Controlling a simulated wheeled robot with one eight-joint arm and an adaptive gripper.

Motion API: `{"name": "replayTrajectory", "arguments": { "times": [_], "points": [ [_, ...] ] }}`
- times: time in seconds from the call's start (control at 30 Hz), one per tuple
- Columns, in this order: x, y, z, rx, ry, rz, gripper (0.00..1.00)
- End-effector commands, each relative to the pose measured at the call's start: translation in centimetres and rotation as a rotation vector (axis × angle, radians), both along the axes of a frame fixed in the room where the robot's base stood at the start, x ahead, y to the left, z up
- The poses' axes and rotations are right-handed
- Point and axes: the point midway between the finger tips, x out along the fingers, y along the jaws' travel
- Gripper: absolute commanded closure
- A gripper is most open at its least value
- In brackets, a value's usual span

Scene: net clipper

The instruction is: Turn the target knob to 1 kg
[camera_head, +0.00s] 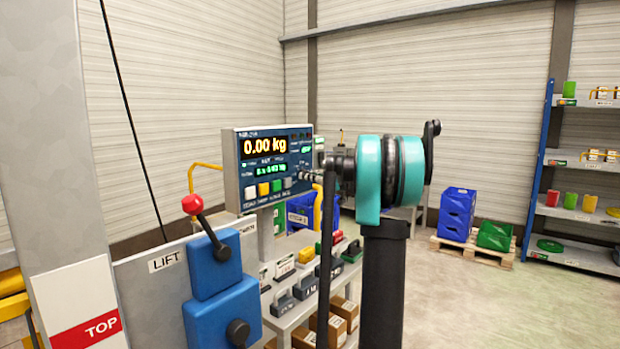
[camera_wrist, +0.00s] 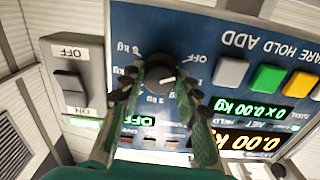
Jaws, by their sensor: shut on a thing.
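The target knob (camera_wrist: 160,74) is a round black dial on the blue scale panel (camera_wrist: 225,75), which appears upside down in the wrist view. My gripper (camera_wrist: 158,92) has its two green-and-black fingers on either side of the knob, closed on it. A pale pointer mark on the knob points right. Labels around it include OFF at upper right and 3 kg below; some others are blurred or covered by the fingers. A small green display (camera_wrist: 135,141) by the left finger seems to read OFF. In the head view, my arm reaches the right edge of the scale unit (camera_head: 265,160).
The main display (camera_head: 264,146) reads 0.00 kg. Coloured buttons (camera_head: 265,188) lie below it. A grey OFF/ON switch (camera_wrist: 72,85) sits beside the panel in the wrist view. A blue lift box (camera_head: 215,265) with a red-knobbed lever (camera_head: 192,204) stands in front.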

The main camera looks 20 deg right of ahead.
Motion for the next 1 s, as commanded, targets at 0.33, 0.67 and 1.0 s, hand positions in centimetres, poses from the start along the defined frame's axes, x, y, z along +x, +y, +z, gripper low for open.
{"name": "replayTrajectory", "arguments": {
  "times": [0.33, 0.67, 1.0],
  "points": [
    [0.07, 0.04, 0.05, 0.203, 0.145, 0.001, 0.97],
    [0.09, 0.03, 0.07, 0.397, 0.285, 0.001, 0.97],
    [0.10, 0.03, 0.09, 0.499, 0.359, 0.001, 0.97]
  ]
}}
